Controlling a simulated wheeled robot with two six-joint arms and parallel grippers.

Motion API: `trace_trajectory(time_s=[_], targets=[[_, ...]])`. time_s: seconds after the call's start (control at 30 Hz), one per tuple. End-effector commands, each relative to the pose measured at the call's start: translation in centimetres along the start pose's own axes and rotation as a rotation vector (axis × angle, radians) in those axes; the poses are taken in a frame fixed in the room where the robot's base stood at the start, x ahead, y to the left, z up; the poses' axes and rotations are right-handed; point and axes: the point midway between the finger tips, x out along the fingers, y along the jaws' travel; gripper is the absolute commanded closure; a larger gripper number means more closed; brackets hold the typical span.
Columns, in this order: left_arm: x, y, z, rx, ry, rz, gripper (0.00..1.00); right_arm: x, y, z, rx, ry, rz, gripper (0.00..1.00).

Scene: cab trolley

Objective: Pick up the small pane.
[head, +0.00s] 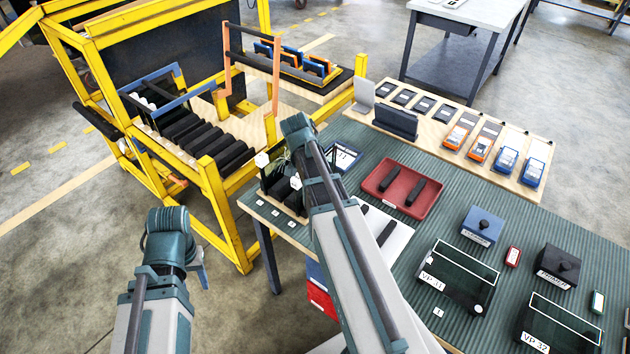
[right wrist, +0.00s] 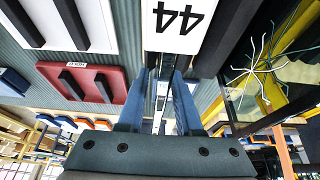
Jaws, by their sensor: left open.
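I cannot tell for sure which thing is the small pane. My left gripper (head: 202,272) is open and empty, low at the left, away from the table. My right gripper is over the table's near left end, mostly hidden by my arm in the head view. In the right wrist view its blue fingers (right wrist: 160,98) stand apart, with a thin pale strip between them. Beyond them is a white card reading 44 (right wrist: 180,28).
A red tray (head: 378,199) holds two dark bars on the mat. A dark box with wires (head: 268,180) stands close to my right gripper. A yellow trolley frame (head: 215,215) is at the left. A wooden board (head: 425,130) with several devices lies behind.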

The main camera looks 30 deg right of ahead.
Motion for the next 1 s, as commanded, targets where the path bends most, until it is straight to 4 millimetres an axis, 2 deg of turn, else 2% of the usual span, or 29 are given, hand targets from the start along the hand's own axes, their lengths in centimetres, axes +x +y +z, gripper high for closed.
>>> trace_trajectory(time_s=[0.03, 0.17, 1.0], targets=[[0.00, 0.00, 0.00, 0.000, 0.000, 0.000, 0.50, 0.00, 0.00, 0.00, 0.000, 0.000, 0.000, 0.77], [0.00, 0.00, 0.00, 0.000, 0.000, 0.000, 0.50, 0.00, 0.00, 0.00, 0.000, 0.000, 0.000, 1.00], [0.00, 0.00, 0.00, 0.000, 0.000, 0.000, 0.50, 0.00, -0.01, 0.00, 0.000, 0.000, 0.000, 1.00]])
